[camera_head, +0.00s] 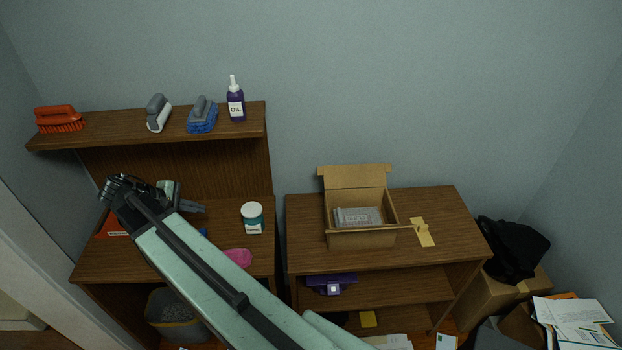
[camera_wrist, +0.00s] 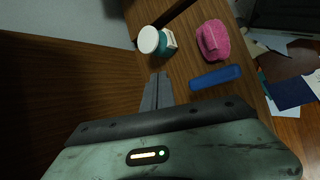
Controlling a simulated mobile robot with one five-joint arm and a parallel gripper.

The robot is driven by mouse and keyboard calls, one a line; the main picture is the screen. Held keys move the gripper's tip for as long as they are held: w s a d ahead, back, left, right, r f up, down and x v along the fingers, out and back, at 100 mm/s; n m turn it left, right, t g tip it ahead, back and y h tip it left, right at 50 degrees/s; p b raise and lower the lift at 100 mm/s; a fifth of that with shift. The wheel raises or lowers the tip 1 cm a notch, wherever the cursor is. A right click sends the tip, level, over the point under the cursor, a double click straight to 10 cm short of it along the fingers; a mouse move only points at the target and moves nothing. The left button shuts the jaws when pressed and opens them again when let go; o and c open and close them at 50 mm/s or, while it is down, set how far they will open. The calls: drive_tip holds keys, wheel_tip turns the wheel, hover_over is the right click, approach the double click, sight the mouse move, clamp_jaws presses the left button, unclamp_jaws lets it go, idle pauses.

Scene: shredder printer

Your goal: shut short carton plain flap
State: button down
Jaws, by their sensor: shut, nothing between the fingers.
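A short brown cardboard carton (camera_head: 362,239) stands open on the right-hand cabinet top. Its wide back flap (camera_head: 355,171) is raised upright against the wall side. A narrow edge runs along its front rim and sticks out a little to the right. A grey printed block lies inside (camera_head: 358,216). I cannot tell the side flaps clearly. My gripper (camera_head: 201,208) is far to the left of the carton, above the left desk, and touches no flap. Its fingers show together and empty in the wrist view (camera_wrist: 157,91). The carton is not in the wrist view.
Near my gripper are a teal-labelled jar (camera_head: 252,218), a pink cloth (camera_head: 238,257) and a blue block (camera_wrist: 215,78). A yellow piece (camera_head: 422,232) lies right of the carton.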

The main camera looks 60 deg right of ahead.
drive_tip(key=s+d+f+m+g+h+b, duration=0.15)
drive_tip(key=d+b, duration=0.25)
drive_tip(key=d, duration=0.6)
drive_tip(key=s+d+g+h+b, duration=0.2)
drive_tip(key=d+g+b, duration=0.1)
drive_tip(key=d, duration=0.8)
drive_tip(key=s+d+f+m+g+b, duration=0.2)
drive_tip(key=s+d+b, duration=0.3)
drive_tip(key=s+d, duration=0.8)
drive_tip(key=shift+s+d+f+g, duration=0.25)
drive_tip(key=shift+d+g, duration=0.2)
drive_tip(key=shift+d, duration=0.65)
